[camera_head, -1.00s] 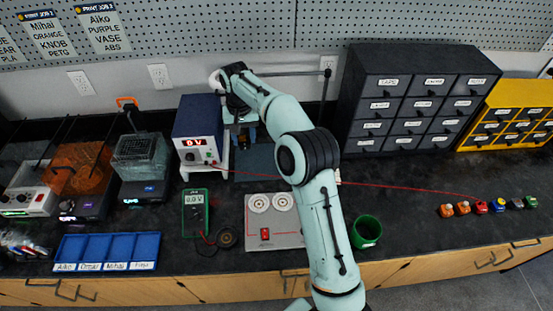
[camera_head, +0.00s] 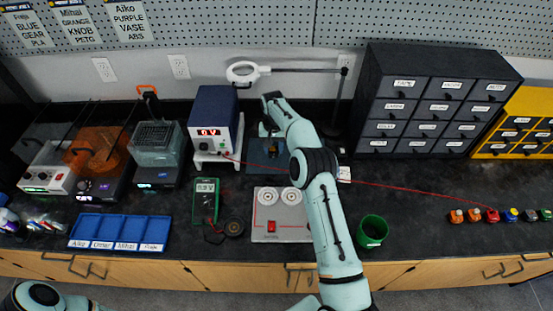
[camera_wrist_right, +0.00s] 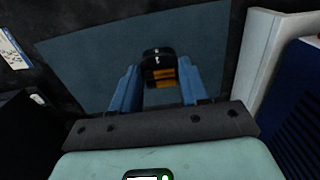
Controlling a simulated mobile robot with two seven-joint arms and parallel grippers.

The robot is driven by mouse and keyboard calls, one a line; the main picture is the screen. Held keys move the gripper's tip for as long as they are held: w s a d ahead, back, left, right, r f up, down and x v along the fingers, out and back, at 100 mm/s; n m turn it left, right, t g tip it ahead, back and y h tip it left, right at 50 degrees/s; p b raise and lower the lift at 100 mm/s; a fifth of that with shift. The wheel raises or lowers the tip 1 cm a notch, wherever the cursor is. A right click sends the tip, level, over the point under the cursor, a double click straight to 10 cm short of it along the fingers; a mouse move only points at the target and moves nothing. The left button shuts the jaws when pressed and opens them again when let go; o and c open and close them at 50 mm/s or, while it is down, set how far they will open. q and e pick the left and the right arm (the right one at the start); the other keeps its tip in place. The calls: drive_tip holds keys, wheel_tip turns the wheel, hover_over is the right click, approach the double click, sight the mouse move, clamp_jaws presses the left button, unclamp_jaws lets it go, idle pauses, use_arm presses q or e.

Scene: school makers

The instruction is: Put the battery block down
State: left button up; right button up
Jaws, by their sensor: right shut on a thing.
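The battery block (camera_wrist_right: 161,72) is black with orange bands and shows between the blue fingertips in the right wrist view. My right gripper (camera_wrist_right: 158,78) is shut on it. Below is a dark blue-grey mat (camera_wrist_right: 90,65), which also shows in the head view (camera_head: 256,166). There my right gripper (camera_head: 269,146) is over the mat, partly hidden by its own wrist. I cannot tell whether the block touches the mat. A link of my left arm shows at the lower left of the head view; its gripper is out of view.
A power supply (camera_head: 215,115) on a white stand is close left of the mat. A magnifier lamp (camera_head: 243,72) hangs behind. A grey board with two round dials (camera_head: 265,228) lies in front. Drawers (camera_head: 430,100) stand right, and a red wire crosses the bench.

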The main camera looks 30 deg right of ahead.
sight(274, 156)
drive_tip(key=shift+f, duration=2.7)
drive_tip(key=shift+w+f, duration=0.1)
drive_tip(key=o, duration=1.2)
drive_tip(key=shift+f, duration=0.1)
drive_tip(key=shift+c, duration=0.2)
wheel_tip(274, 156, up, 12)
drive_tip(key=shift+r, duration=0.2)
